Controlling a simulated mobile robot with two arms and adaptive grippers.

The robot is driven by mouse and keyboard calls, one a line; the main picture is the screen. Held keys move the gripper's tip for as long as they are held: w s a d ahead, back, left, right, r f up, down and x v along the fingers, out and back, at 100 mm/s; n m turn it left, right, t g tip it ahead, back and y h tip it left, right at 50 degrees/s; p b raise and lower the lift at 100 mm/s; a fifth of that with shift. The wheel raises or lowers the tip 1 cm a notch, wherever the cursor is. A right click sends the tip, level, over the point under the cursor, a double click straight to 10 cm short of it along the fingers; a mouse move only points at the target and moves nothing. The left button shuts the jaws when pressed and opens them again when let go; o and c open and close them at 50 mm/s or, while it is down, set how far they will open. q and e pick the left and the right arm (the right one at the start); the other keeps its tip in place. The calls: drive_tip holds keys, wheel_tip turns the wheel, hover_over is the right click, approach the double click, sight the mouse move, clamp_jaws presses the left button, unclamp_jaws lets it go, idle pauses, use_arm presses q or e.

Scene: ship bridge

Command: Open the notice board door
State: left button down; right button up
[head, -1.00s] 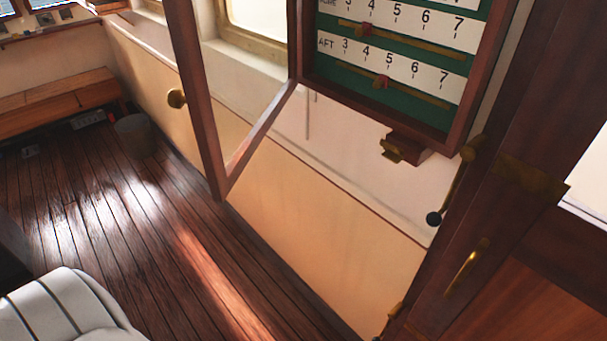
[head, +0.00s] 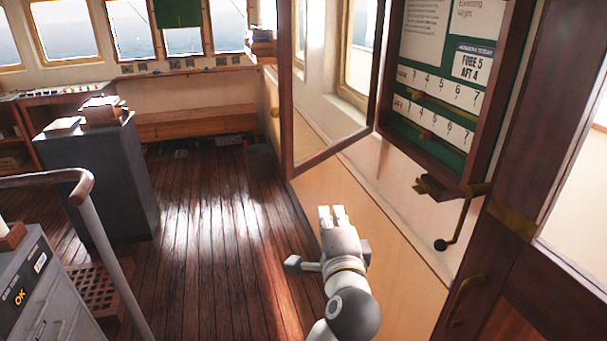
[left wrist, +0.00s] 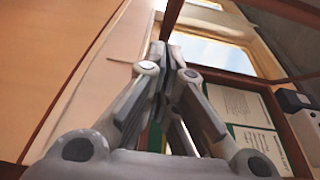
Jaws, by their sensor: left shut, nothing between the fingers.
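The notice board (head: 438,128) hangs on the right wall in the head view, with a green backing, papers and number strips. Its glazed door (head: 334,151) is swung out to the left, away from the board, standing wide open. A round brass knob (head: 275,112) shows at the door's left edge. My left gripper (head: 331,211) is below the door, apart from it, shut and empty. In the left wrist view the shut fingers (left wrist: 165,60) point up, with the board's papers (left wrist: 240,105) behind them to the right. My right gripper is not in view.
A brass lever with a black knob (head: 440,244) hangs below the board. A wooden door (head: 520,230) stands at the right. A grey console (head: 100,170) and a handrail (head: 75,185) are at the left. The plank floor (head: 215,230) between is clear.

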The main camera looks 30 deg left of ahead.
use_arm(q)
drive_tip(key=s+a+r, duration=0.1)
drive_tip(key=r, duration=0.1)
drive_tip(key=y+p, duration=0.1)
drive_tip(key=p, duration=0.3)
approach(302, 165)
drive_tip(key=w+d, duration=0.1)
drive_tip(key=w, duration=0.2)
drive_tip(key=a+p, duration=0.1)
drive_tip(key=a, duration=0.3)
drive_tip(key=shift+w+r+p, duration=0.1)
drive_tip(key=shift+w+p, duration=0.1)
drive_tip(key=shift+p, duration=0.15)
drive_tip(key=shift+w+d, duration=0.1)
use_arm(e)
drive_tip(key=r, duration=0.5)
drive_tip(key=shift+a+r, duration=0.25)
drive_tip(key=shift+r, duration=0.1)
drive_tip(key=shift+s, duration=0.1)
